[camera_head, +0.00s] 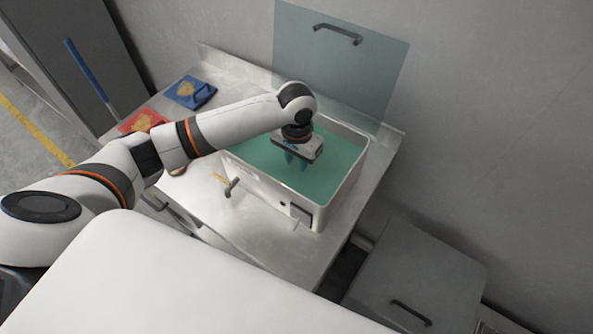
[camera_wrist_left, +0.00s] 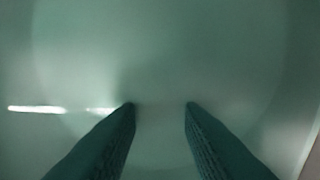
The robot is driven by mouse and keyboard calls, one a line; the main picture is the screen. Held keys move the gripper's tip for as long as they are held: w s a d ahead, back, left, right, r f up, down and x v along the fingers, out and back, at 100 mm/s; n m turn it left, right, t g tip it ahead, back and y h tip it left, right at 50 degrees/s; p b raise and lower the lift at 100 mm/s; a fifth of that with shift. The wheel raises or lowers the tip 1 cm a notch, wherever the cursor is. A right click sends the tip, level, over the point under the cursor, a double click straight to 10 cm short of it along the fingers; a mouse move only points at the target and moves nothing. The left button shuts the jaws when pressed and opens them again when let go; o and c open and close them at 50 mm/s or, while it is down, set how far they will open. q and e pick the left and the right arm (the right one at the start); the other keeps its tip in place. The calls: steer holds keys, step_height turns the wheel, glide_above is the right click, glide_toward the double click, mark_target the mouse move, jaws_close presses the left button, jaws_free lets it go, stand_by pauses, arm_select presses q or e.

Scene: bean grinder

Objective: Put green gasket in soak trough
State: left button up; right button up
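The soak trough (camera_head: 345,190) is a white box filled with green liquid, standing on the metal counter. My left gripper (camera_head: 296,164) points down into it, with its fingers partly in the liquid. In the left wrist view the fingers (camera_wrist_left: 161,106) are apart with nothing between them. That view is tinted green all over, with a bright streak at the left and a faint large round outline. I cannot make out a green gasket in either view. My right gripper is not in view.
A clear lid (camera_head: 345,60) with a dark handle stands raised behind the trough. A grey cabinet (camera_head: 420,275) is at the lower right.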

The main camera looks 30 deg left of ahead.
mark_target(297, 177)
arm_select(q)
step_height(297, 177, up, 7)
stand_by(0.3)
stand_by(0.4)
